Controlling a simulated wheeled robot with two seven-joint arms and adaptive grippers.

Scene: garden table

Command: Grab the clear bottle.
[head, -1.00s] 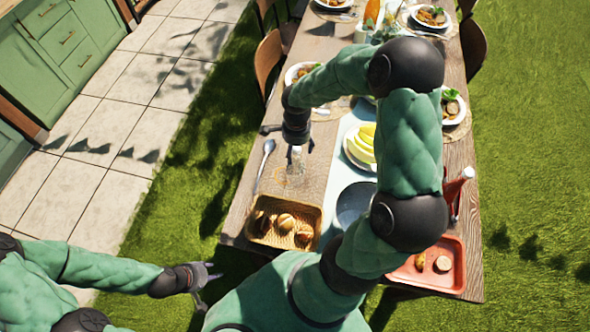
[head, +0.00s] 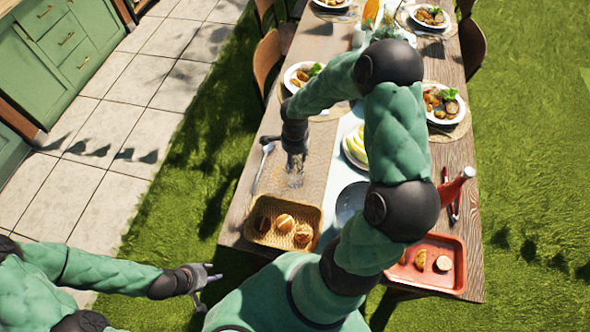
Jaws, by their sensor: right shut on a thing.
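The clear bottle (head: 296,178) is upright over the woven placemat, left of the middle of the table; it is small and see-through, and I cannot tell whether its base touches the mat. My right gripper (head: 295,156) has come down on it from above and is shut on its upper part, which the fingers hide. My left gripper (head: 208,284) is open and empty, low over the grass off the table's near left corner.
A basket of buns (head: 310,219) stands just in front of the bottle. A spoon (head: 262,166) lies to its left. A dark round plate (head: 350,203) and a plate of yellow fruit (head: 354,147) are to its right. A red tray (head: 452,277) is at the near right.

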